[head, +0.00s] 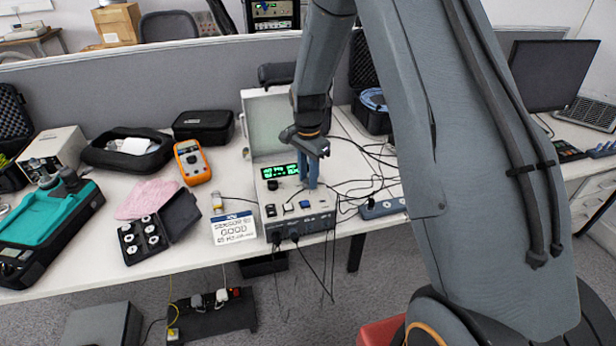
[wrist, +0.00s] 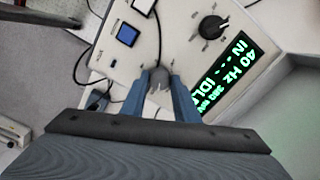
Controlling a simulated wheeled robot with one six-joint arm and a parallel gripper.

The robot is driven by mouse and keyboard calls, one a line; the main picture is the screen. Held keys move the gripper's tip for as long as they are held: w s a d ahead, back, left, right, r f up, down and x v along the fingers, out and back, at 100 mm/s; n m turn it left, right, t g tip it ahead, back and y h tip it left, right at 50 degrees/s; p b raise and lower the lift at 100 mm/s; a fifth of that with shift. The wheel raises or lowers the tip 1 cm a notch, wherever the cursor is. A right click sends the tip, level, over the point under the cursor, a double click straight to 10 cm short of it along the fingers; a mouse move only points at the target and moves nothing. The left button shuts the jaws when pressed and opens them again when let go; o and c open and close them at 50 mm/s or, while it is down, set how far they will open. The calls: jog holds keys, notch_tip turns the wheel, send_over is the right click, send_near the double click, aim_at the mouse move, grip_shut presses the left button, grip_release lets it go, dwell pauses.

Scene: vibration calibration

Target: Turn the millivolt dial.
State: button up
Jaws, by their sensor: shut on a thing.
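The calibrator unit (head: 318,222) stands on the white bench with its lid raised at the back. Its green display (wrist: 222,75) reads "40 Hz" and "IDLE" in the wrist view; smaller text is hard to read. My gripper (head: 308,185) reaches down onto the panel's right side. In the wrist view my gripper (wrist: 160,84) has its blue fingers closed around a small grey dial (wrist: 159,76), apparently the millivolt dial; its label is not readable. A second, black knob (wrist: 212,27) sits free beside the display. The dial is hidden by the fingers in the head view.
A blue square button (wrist: 127,35) and a black cable lie near the fingers on the panel. A "GOOD" sign (head: 234,228) stands left of the unit, with an orange multimeter (head: 192,162) beyond.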

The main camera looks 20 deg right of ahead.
jog(key=shift+m, duration=1.6)
jog(key=o, duration=1.1)
jog(key=shift+c, duration=0.2)
jog(key=shift+r+b, duration=1.05)
jog(key=shift+r, duration=2.85)
